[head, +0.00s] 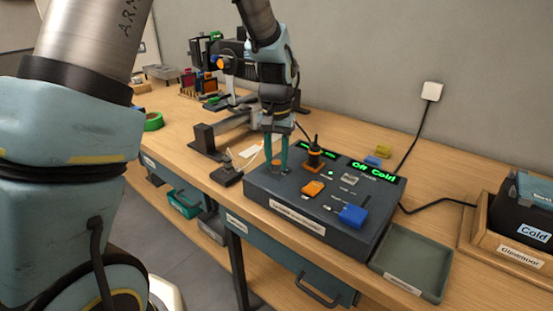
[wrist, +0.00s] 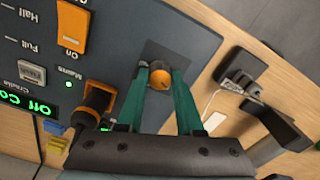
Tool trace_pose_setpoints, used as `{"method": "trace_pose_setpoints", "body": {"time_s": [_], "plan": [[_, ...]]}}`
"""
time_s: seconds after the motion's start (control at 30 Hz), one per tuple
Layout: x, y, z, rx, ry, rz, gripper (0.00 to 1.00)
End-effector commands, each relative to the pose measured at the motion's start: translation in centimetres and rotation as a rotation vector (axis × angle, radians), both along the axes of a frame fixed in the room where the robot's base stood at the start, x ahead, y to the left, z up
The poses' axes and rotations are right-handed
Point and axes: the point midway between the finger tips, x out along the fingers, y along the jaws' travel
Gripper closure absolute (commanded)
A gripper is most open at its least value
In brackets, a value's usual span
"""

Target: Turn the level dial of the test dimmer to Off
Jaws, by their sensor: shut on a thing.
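The test dimmer is a dark grey console (head: 262,184) on the wooden bench; its panel (wrist: 205,45) also fills much of the wrist view. Its level dial is a small round orange knob (wrist: 161,83) on a darker patch near the panel's edge. In the head view the dial (head: 276,161) is partly hidden by the fingers. My gripper (head: 277,163) points down with its teal fingers shut on the dial; the wrist view shows one fingertip at each side of the knob. The green display (head: 374,172) reads "Off Cold". The pointer's setting is too small to read.
An orange-and-black handle (head: 315,155) stands close beside my fingers. A grey tray (head: 412,257) and a wooden box (head: 480,233) lie to the right. A black clamp-like part (head: 226,174) is left of the console.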

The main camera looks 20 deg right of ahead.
Motion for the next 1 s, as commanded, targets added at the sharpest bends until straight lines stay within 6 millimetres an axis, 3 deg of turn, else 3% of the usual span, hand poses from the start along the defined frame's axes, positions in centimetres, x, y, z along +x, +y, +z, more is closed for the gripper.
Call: {"method": "trace_pose_setpoints", "body": {"time_s": [0.5,1.0], "plan": [[0.00,-0.01,0.05,0.000,0.000,0.363,1.00],[0.01,0.00,0.01,0.000,0.000,0.446,1.00]]}}
